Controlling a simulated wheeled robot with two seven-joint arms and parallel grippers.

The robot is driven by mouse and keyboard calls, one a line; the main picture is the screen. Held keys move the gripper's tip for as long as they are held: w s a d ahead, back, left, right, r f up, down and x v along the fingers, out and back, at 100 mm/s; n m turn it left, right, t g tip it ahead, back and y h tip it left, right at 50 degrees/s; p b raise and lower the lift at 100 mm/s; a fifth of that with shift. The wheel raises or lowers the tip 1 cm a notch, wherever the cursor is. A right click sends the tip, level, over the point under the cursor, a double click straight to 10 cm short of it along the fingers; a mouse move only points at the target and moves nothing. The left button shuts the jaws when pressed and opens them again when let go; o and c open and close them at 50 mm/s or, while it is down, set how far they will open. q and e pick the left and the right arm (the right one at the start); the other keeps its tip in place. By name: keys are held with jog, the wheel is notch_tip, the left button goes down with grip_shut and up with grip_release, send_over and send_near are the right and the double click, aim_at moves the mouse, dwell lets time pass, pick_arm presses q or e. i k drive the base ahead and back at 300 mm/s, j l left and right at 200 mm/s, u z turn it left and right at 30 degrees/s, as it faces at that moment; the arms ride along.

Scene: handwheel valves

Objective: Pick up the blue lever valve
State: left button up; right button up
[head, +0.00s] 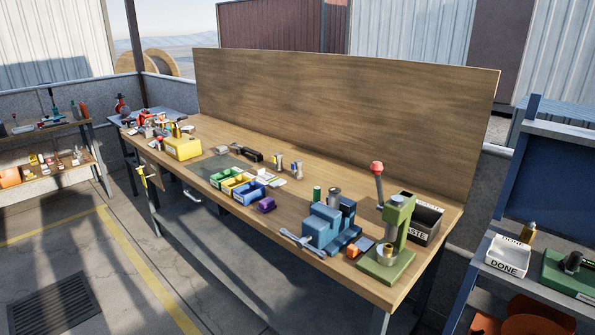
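I cannot pick out a blue lever valve for certain at this size. The workbench (300,197) carries many small parts, several too small to tell apart. A blue vise (322,232) stands on its front right part, with a grey handle or tool at its left side. Small metal pieces (278,163) stand near the middle of the bench. Neither of my grippers is in view.
Green, yellow and blue bins (250,193) sit mid-bench near a yellow box (183,148). A green press (390,245) and a waste box (427,222) stand at the right end. A shelf (45,170) is at left; a DONE box (507,257) is at right. The floor in front is clear.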

aim_at(296, 166)
jog(key=i+j, duration=0.15)
jog(key=j, duration=0.15)
jog(key=i+j+z, duration=0.1)
jog(key=j, duration=0.2)
jog(key=i+j, duration=0.2)
jog(key=i+j+z, duration=0.1)
jog(key=j, duration=0.3)
jog(key=i, duration=0.05)
